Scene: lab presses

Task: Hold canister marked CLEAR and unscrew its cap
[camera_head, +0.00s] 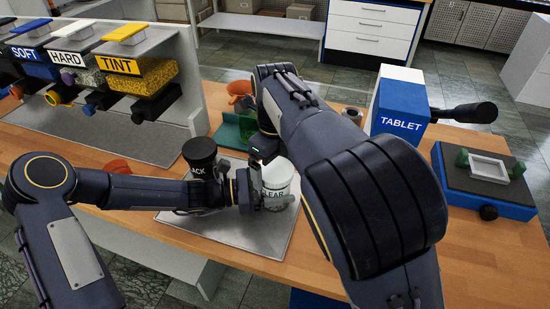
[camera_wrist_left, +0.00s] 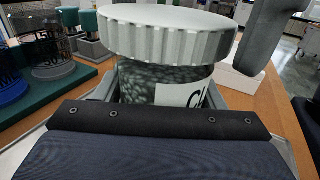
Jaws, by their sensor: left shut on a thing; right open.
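The canister marked CLEAR (camera_head: 272,197) stands upright over the grey mat in the head view, only part of its label showing. In the left wrist view, its clear body of grey grains (camera_wrist_left: 140,82) has a wide ribbed pale cap (camera_wrist_left: 165,40), which sits on it. My left gripper (camera_head: 262,198) is shut around the canister's body below the cap. My right gripper (camera_head: 266,150) is open just above and beside the cap, partly hidden by its own arm. One grey finger of it (camera_wrist_left: 258,35) shows right of the cap in the left wrist view, apart from it.
A black-lidded canister (camera_head: 200,152) stands close behind my left wrist. Presses marked SOFT, HARD and TINT (camera_head: 150,80) line the left. A TABLET box (camera_head: 400,112) and a blue-based device (camera_head: 480,190) stand at right. A green holder (camera_head: 232,130) is behind the mat (camera_head: 235,235).

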